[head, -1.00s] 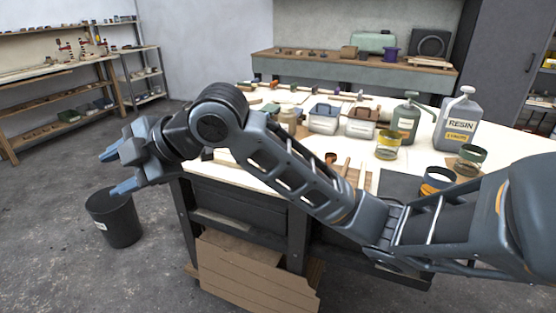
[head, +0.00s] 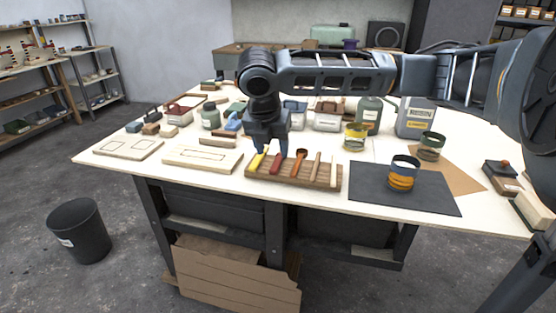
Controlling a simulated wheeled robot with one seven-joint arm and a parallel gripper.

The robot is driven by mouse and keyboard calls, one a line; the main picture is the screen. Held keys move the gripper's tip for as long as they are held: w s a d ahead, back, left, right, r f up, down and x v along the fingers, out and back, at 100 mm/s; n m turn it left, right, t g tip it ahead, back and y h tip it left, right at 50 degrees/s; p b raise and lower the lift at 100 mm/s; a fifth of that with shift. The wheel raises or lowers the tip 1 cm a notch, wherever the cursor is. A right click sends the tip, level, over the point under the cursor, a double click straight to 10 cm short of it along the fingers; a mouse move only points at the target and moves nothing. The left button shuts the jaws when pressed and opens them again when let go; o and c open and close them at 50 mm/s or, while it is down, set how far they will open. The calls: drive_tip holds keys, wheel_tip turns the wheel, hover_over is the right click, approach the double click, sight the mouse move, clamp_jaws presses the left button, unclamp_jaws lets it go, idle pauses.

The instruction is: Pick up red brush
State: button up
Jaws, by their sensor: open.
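The red brush (head: 276,164) lies in a brown wooden rack (head: 327,178) at the front of the workbench. A yellow brush (head: 257,162) lies to its left and an orange-brown one (head: 298,161) to its right. My gripper (head: 272,152) points down, open and empty, close above the far end of the red brush. My gripper hides part of that end. I cannot tell whether the fingers touch the brush.
Two pale boards (head: 203,158) lie left of the rack. A dark mat (head: 405,195) with an orange-banded jar (head: 403,174) is to the right. Tubs, a green jug (head: 368,113) and a resin jug (head: 415,118) stand behind. A black bin (head: 79,231) stands on the floor.

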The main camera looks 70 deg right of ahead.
sight(275, 166)
drive_tip(key=x, duration=0.6)
drive_tip(key=shift+w+d+f+p, duration=0.1)
drive_tip(key=shift+d+f+p, duration=0.05)
drive_tip(key=shift+f+p, duration=0.25)
drive_tip(key=shift+r, duration=0.1)
drive_tip(key=shift+c, duration=0.2)
clamp_jaws()
